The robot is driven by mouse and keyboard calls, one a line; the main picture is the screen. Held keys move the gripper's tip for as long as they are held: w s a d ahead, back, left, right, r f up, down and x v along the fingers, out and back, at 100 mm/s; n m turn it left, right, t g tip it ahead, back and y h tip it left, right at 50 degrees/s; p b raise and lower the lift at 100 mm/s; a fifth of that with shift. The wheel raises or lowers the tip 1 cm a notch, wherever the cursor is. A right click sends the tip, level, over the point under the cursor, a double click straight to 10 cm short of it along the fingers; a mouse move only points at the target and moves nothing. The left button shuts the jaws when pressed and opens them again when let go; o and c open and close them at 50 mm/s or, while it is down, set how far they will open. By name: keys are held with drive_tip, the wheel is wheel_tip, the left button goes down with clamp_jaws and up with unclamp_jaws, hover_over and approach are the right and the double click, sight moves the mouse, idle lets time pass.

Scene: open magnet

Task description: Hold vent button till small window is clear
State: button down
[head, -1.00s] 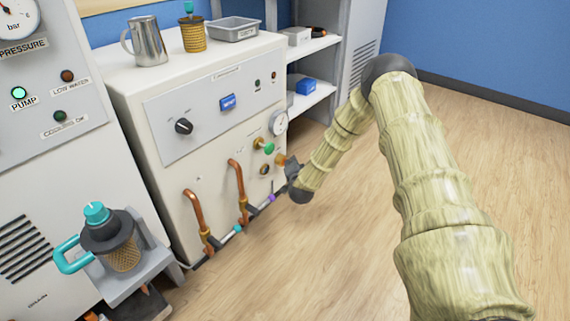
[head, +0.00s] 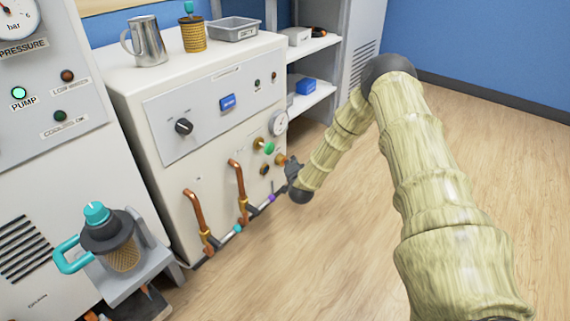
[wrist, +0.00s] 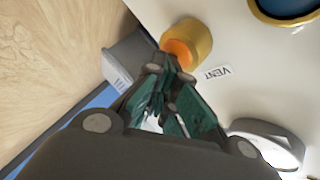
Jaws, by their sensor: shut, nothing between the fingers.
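The vent button (wrist: 178,50) is orange in a brass collar on the cream cabinet front, beside a label (wrist: 215,73) reading VENT. It also shows in the head view (head: 280,159), next to my gripper (head: 291,166). A small round window (wrist: 290,7) with a brass rim is partly cut off in the wrist view and looks dark blue. In the head view the small window (head: 265,169) looks dark. My gripper (wrist: 163,80) is shut and empty, its tips right at the button's edge in the picture. I cannot tell whether they touch or press it.
A green knob (head: 268,148) and a round gauge (head: 280,123) sit above the button. Copper pipes (head: 238,190) run down the cabinet front to the left. A white shelf unit (head: 318,90) stands behind. The wooden floor to the right is clear.

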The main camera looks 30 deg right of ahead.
drive_tip(key=shift+s+d+p, duration=0.2)
drive_tip(key=shift+s+p, duration=0.05)
drive_tip(key=shift+s, duration=0.2)
drive_tip(key=shift+s+d+p, duration=0.2)
drive_tip(key=shift+s+p, duration=0.05)
drive_tip(key=shift+s, duration=0.2)
drive_tip(key=shift+s, duration=0.1)
drive_tip(key=s, duration=0.1)
drive_tip(key=s+d+p, duration=0.1)
drive_tip(key=s, duration=0.1)
drive_tip(key=s+d+p, duration=0.1)
drive_tip(key=shift+s, duration=0.2)
idle(0.6)
